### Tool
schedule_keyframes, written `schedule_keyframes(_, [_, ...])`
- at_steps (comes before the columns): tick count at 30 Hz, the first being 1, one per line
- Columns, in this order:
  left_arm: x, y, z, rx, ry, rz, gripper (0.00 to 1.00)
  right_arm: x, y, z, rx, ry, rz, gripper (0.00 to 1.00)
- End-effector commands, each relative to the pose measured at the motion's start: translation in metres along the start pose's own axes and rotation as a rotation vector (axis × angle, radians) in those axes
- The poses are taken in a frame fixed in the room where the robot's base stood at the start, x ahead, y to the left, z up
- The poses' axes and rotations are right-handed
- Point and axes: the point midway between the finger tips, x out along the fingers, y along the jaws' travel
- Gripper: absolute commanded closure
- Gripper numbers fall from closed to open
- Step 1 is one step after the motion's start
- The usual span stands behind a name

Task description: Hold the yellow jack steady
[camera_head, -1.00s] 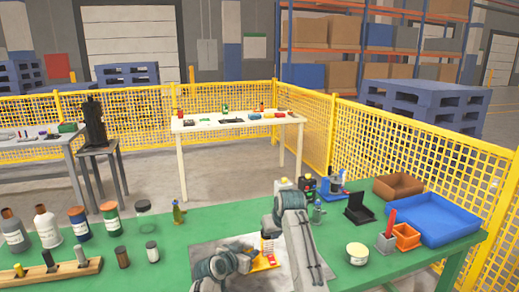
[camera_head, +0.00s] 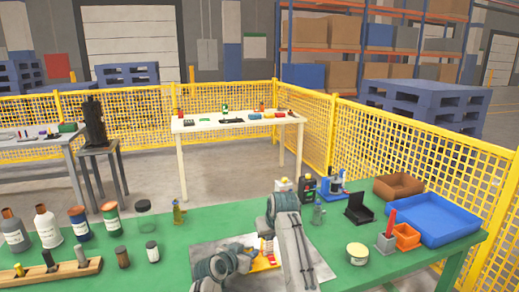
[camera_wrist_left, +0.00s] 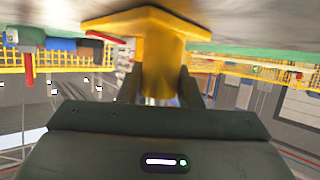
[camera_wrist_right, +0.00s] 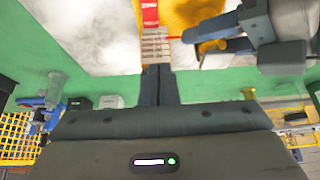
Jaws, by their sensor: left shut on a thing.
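The yellow jack (camera_head: 264,264) sits on the grey-white sheet on the green bench, partly hidden by my arms. In the left wrist view the jack (camera_wrist_left: 160,65) has a wide flat plate and a narrower body. My left gripper (camera_wrist_left: 162,88) is shut on that body. My right gripper (camera_wrist_right: 158,70) points at a narrow ribbed tan, white and red piece (camera_wrist_right: 153,35), with its fingertips at the near end. Its fingers look close together, but I cannot tell whether they grip the piece. Yellow of the jack shows beside it in the right wrist view (camera_wrist_right: 195,15).
On the green bench (camera_head: 190,235), bottles (camera_head: 48,228) and a wooden rack (camera_head: 60,272) stand at left. A cream tub (camera_head: 357,253), orange bin (camera_head: 406,237), blue tray (camera_head: 435,217) and brown box (camera_head: 398,187) stand at right. Small tools stand behind my right arm.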

Motion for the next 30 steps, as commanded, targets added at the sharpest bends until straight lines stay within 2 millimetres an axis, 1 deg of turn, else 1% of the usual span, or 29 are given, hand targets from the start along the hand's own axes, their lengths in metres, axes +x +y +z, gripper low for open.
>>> schedule_keyframes(8, [0.0003, 0.0011, 0.001, -0.002, -0.002, 0.002, 1.0, 0.0008, -0.0074, -0.0024, -0.001, 0.002, -0.002, 1.0])
schedule_keyframes(20, [0.0004, 0.0016, 0.001, -0.002, -0.002, 0.004, 1.0, 0.0009, -0.0084, -0.0029, -0.001, 0.003, -0.002, 1.0])
schedule_keyframes(30, [0.0004, 0.0013, 0.0012, -0.002, -0.002, 0.003, 1.0, -0.0038, -0.0105, 0.0036, -0.001, 0.002, -0.002, 1.0])
